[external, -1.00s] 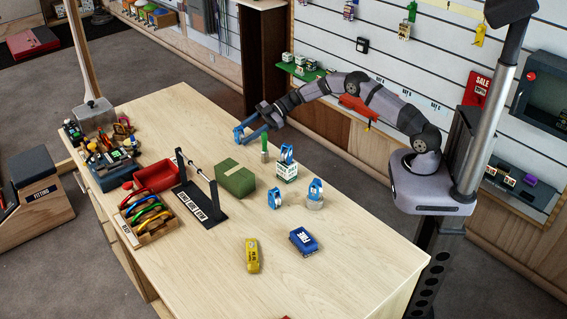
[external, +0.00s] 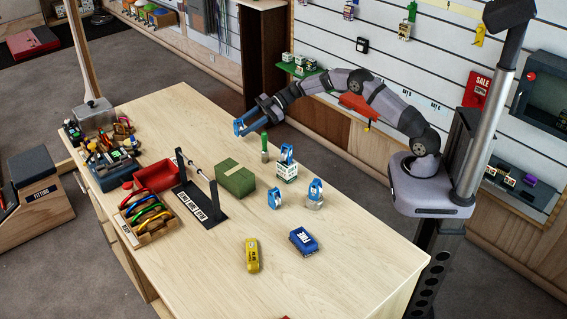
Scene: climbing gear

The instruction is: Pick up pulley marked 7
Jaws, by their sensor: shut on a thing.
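My gripper (external: 247,123) is raised over the far part of the wooden table and is shut on a small blue piece (external: 239,127), which looks like a pulley. The fingers partly hide it, and its number is too small to read. Three other blue pulleys stand apart from the gripper: one on a small green and white box (external: 287,172), one on a round grey stand (external: 314,203), and one pulley (external: 274,198) directly on the table. I cannot read their marks.
A green upright piece (external: 264,148) stands below and right of my gripper. A green block (external: 235,179), a black rack (external: 203,200), a red tray (external: 158,175) and a wooden sling box (external: 150,218) are nearby. A blue packet (external: 303,240) and yellow packet (external: 252,255) lie nearer; the front right is mostly clear.

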